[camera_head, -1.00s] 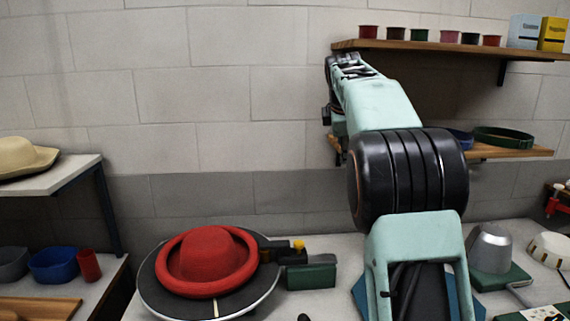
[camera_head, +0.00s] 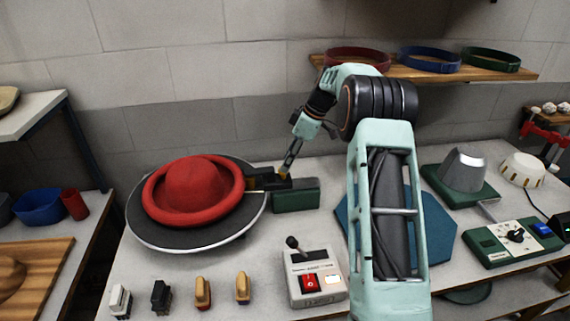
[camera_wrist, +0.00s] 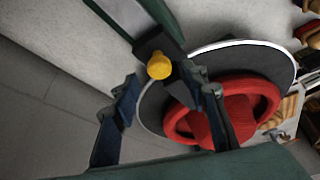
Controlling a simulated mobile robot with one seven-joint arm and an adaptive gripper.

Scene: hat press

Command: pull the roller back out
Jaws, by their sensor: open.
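The roller unit (camera_head: 264,180) is a dark slide on a green block (camera_head: 296,199), at the right edge of the round turntable. Its inner end, with a thin light rod, reaches the brim of the red hat (camera_head: 192,184); the exact contact is too small to tell. A yellow knob (camera_wrist: 159,66) stands on the slide. My gripper (camera_head: 283,170) is over the slide and partly hides the knob in the head view. In the wrist view my gripper (camera_wrist: 165,88) is open, with the knob a little beyond and between the fingertips, not gripped.
A control box (camera_head: 314,277) with a lever and red switch stands in front. Several small brushes (camera_head: 203,292) line the front edge. A blue mat (camera_head: 432,226) lies under my arm. A grey cone (camera_head: 463,170) stands at right. Shelf with bands (camera_head: 430,60) above.

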